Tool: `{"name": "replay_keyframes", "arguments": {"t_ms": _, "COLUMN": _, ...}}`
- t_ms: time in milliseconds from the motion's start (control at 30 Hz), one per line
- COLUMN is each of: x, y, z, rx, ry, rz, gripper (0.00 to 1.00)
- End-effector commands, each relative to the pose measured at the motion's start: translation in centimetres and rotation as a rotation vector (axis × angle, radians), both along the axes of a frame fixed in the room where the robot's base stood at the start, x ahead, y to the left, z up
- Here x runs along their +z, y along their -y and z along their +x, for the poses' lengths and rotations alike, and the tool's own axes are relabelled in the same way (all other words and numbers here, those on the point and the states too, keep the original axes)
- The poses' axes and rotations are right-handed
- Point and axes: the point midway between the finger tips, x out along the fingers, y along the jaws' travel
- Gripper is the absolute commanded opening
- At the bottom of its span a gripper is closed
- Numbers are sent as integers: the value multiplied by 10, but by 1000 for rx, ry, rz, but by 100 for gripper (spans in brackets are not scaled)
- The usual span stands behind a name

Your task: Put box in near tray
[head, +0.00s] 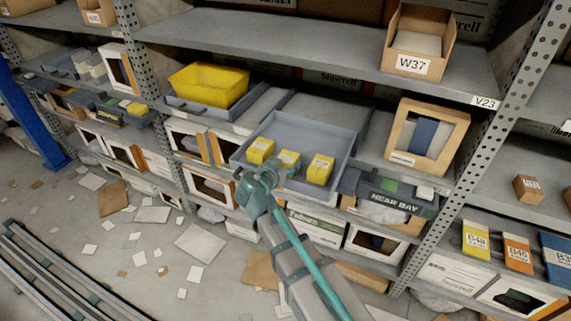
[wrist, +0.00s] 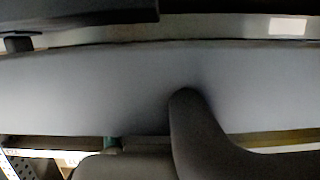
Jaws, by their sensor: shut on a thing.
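A shallow blue-grey tray (head: 308,132) sticks out from the middle shelf. Three yellow boxes with white labels stand in a row near its front: a left one (head: 259,151), a middle one (head: 289,160) and a right one (head: 320,169). My gripper (head: 272,172) is at the tray's front wall, just before the middle box, and partly covers that box. In the wrist view a wide pale grey surface, which looks like the tray's wall, fills the picture, with a dark finger (wrist: 188,110) against it. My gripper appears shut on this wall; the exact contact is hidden.
A yellow bin (head: 208,86) sits on another grey tray to the left. A "NEAR BAY" sign (head: 397,197) is at the right, below an open-fronted carton (head: 428,135). A perforated upright (head: 470,150) stands further right. Paper scraps litter the floor.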

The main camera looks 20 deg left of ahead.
Motion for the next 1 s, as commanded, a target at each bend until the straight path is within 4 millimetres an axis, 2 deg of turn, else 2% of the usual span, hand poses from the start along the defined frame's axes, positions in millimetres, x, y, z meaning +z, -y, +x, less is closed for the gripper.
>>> {"name": "replay_keyframes", "arguments": {"t_ms": 67, "x": -3, "y": 0, "z": 0, "rx": 0, "ry": 0, "rz": 0, "gripper": 25}}
{"name": "replay_keyframes", "arguments": {"t_ms": 100, "x": -1, "y": 0, "z": 0, "rx": 0, "ry": 0, "rz": 0, "gripper": 67}}
{"name": "replay_keyframes", "arguments": {"t_ms": 233, "x": -1, "y": 0, "z": 0, "rx": 0, "ry": 0, "rz": 0, "gripper": 88}}
{"name": "replay_keyframes", "arguments": {"t_ms": 667, "x": 2, "y": 0, "z": 0, "rx": 0, "ry": 0, "rz": 0, "gripper": 90}}
{"name": "replay_keyframes", "arguments": {"t_ms": 867, "x": 9, "y": -2, "z": -23, "rx": 2, "ry": 1, "rz": 2, "gripper": 90}}
{"name": "replay_keyframes", "arguments": {"t_ms": 1000, "x": 19, "y": -5, "z": -48, "rx": 3, "ry": 1, "rz": 3, "gripper": 90}}
